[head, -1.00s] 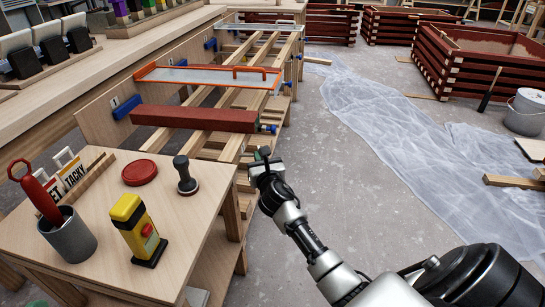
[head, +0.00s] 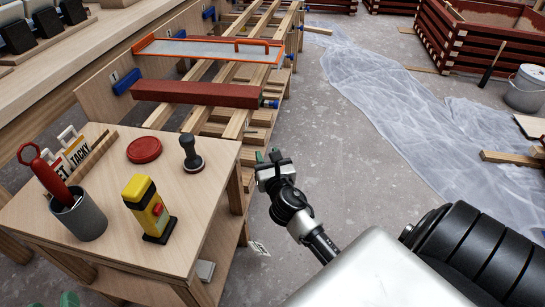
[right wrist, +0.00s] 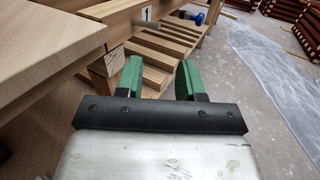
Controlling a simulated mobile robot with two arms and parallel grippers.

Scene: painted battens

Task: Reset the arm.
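My right gripper (head: 268,162) is in the head view, over the floor gap just right of the small wooden table. In the right wrist view its two green fingers (right wrist: 158,80) stand apart with nothing between them. The gripper is open and empty. Small green bits (head: 68,299) at the bottom left edge of the head view look like my left gripper's fingertips. The rest of it is cut off, so its opening does not show.
The small table (head: 105,235) holds a grey cup (head: 80,220), a yellow device (head: 148,208), a red disc (head: 144,150) and a black stamp (head: 191,155). A dark red batten (head: 195,94) lies on the rack behind. Plastic sheeting (head: 400,110) covers floor at right.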

